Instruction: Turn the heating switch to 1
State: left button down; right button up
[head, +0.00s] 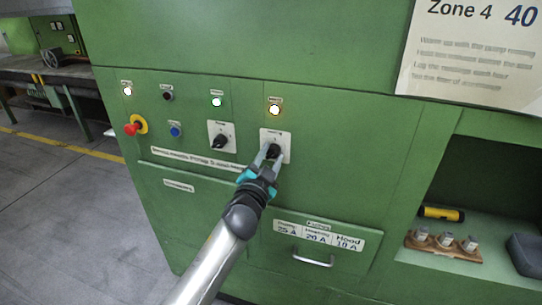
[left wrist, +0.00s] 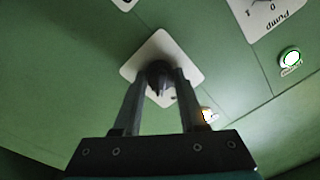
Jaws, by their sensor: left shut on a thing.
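The heating switch is a black rotary knob (head: 273,150) on a white square plate (head: 285,136) on the green cabinet front. In the left wrist view its knob (left wrist: 159,72) sits between the two fingers, on its tilted plate (left wrist: 184,52). My left gripper (head: 271,155) is shut on this knob, with a finger on each side. The fingers and the view angle hide much of the plate's markings, so I cannot read the knob's position. An amber lamp (head: 274,110) above the switch is lit.
The pump switch (head: 220,141) is close on the left, with a lit green lamp (head: 217,102) above. A red emergency button (head: 131,128) and blue button (head: 175,132) are further left. A drawer handle (head: 313,260) projects below. An open shelf at right holds a yellow torch (head: 441,213).

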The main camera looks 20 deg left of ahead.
pick_arm(q)
jog(key=shift+m, duration=1.1)
jog(key=shift+c, duration=2.3)
grip_release()
jog(key=s, duration=1.5)
jog(key=shift+s+f, duration=0.15)
jog(key=shift+f, duration=0.2)
jog(key=shift+a+f, duration=0.1)
